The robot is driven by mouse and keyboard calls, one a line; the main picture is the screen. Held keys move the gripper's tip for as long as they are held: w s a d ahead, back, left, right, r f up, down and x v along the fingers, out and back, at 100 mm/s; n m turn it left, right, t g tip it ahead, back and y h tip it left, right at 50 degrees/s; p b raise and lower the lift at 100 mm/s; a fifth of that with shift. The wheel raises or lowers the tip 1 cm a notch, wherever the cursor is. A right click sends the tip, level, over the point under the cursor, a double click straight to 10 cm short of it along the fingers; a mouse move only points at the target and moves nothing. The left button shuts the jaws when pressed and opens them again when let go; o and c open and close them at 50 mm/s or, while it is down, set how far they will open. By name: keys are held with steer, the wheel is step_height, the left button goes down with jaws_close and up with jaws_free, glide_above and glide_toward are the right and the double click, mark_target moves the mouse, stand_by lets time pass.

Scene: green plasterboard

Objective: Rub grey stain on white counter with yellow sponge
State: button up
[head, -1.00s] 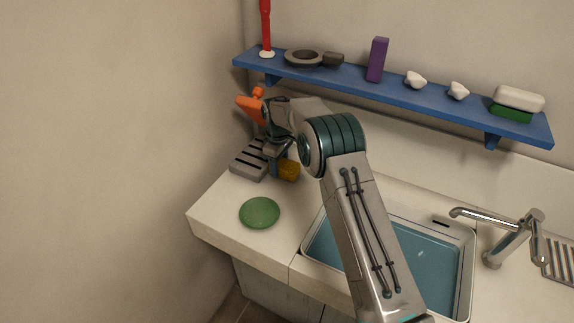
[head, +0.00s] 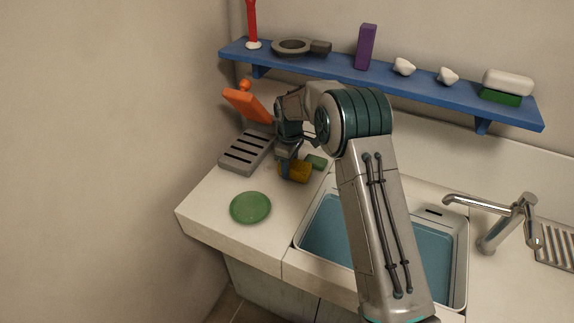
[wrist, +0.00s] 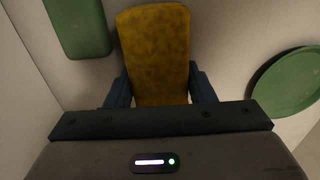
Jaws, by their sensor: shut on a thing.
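My gripper (head: 288,167) is shut on the yellow sponge (head: 299,173), which hangs just above or on the white counter (head: 213,205); I cannot tell whether it touches. In the wrist view the yellow sponge (wrist: 157,50) fills the space between the two blue fingers of my gripper (wrist: 160,88), its long side pointing away. The white counter (wrist: 225,35) lies behind it. I see no grey stain in either view; it may be hidden under the sponge or my arm.
A green block (head: 317,161) lies right beside the sponge. A green plate (head: 250,207) sits nearer the counter's front. A grey slotted rack (head: 246,152) with an orange item (head: 247,105) stands at left. The sink (head: 325,245) is to the right, and a blue shelf (head: 350,80) hangs above.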

steer(key=shift+s+d, duration=0.2)
steer(key=shift+d, duration=0.05)
